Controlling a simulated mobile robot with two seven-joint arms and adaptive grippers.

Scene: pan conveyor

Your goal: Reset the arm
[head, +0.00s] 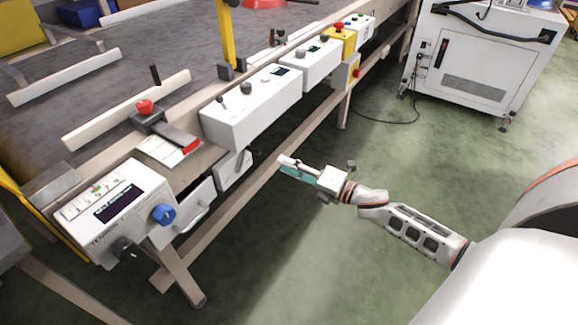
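My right arm (415,232) comes in from the lower right and reaches left over the green floor. My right gripper (287,165) is at its end, in front of and below the conveyor's control boxes, apart from them. Its fingers point left and look narrow and close together. A teal surface shows along them, and I cannot tell whether it is part of the gripper or something held. My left arm and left gripper are not in view.
The conveyor (190,50) runs along the upper left, with white control boxes (252,108), a red button (145,106) and a panel with a blue knob (163,214) on its near side. A white cabinet (482,65) stands at upper right, its cable on the floor. Open floor (290,270) lies below.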

